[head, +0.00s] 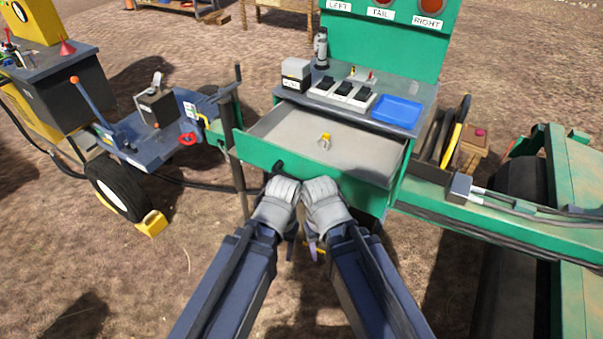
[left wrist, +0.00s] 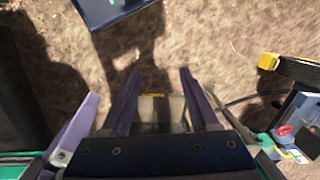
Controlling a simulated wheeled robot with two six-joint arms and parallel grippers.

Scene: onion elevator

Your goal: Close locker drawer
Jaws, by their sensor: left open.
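The locker drawer (head: 262,128) is pulled out of the green cabinet, with its grey inside showing. A small yellow and silver item (head: 324,141) lies in it. The drawer's green front panel (head: 375,175) faces me. My left gripper (head: 286,240) and right gripper (head: 313,245) are side by side at the front panel, pointing down; contact with it cannot be told. The left wrist view shows the left gripper's purple fingers (left wrist: 157,85) spread with nothing between them. The right gripper's fingers are mostly hidden behind its wrist.
A blue tray (head: 397,110), switches (head: 343,88) and a grey box (head: 296,72) sit on the cabinet top. A dark post (head: 241,130) stands close left of the drawer. A green beam (head: 500,225) runs off right. Bare ground lies at the lower left.

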